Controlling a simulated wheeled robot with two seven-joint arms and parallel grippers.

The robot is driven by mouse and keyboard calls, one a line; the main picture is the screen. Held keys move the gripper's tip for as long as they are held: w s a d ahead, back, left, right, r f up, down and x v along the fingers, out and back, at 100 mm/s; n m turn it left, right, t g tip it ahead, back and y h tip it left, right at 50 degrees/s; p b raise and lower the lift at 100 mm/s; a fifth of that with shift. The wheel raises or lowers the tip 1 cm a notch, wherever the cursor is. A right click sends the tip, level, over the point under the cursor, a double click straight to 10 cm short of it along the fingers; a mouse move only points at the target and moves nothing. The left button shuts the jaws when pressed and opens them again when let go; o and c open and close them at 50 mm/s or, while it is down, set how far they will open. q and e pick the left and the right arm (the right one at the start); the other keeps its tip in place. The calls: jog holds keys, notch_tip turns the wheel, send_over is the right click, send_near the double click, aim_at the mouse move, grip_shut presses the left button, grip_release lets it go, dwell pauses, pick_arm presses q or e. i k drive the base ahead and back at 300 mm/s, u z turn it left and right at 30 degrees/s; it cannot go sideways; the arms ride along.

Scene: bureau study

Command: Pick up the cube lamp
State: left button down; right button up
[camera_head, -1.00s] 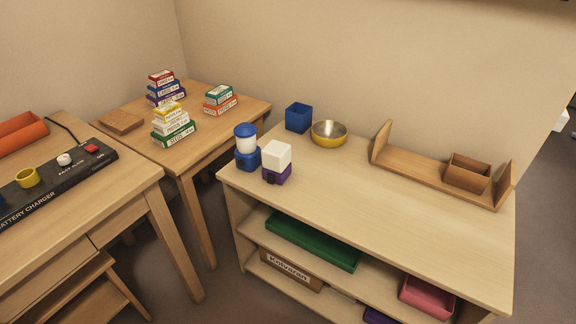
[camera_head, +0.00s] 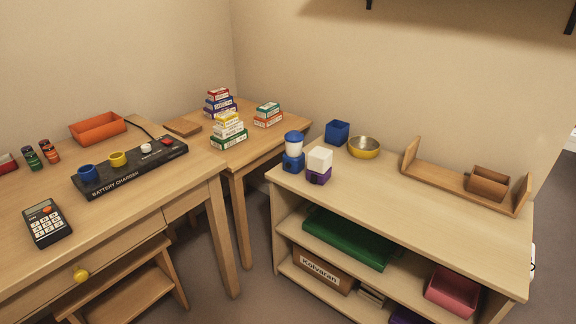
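The cube lamp (camera_head: 319,165) has a white cube-shaped top on a purple base. It stands upright near the front left end of the light wood shelf unit's top (camera_head: 400,214). A second lamp (camera_head: 294,151), with a rounded white shade, a blue cap and a blue base, stands close to its left. Neither of my grippers shows in the head view.
A blue cup (camera_head: 337,132), a yellow bowl (camera_head: 364,147) and a wooden rack (camera_head: 460,180) stand behind and right of the lamps. The desk (camera_head: 130,213) at left holds a battery charger (camera_head: 130,169) and calculator (camera_head: 47,223). The shelf top's front middle is clear.

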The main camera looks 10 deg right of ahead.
aim_at(319, 160)
jog(key=u, duration=0.25)
jog(key=i, duration=1.05)
jog(key=z, duration=0.8)
jog(key=i, duration=0.75)
jog(key=u, duration=0.05)
jog(key=k, duration=1)
jog(key=u, duration=0.4)
jog(key=i, duration=0.45)
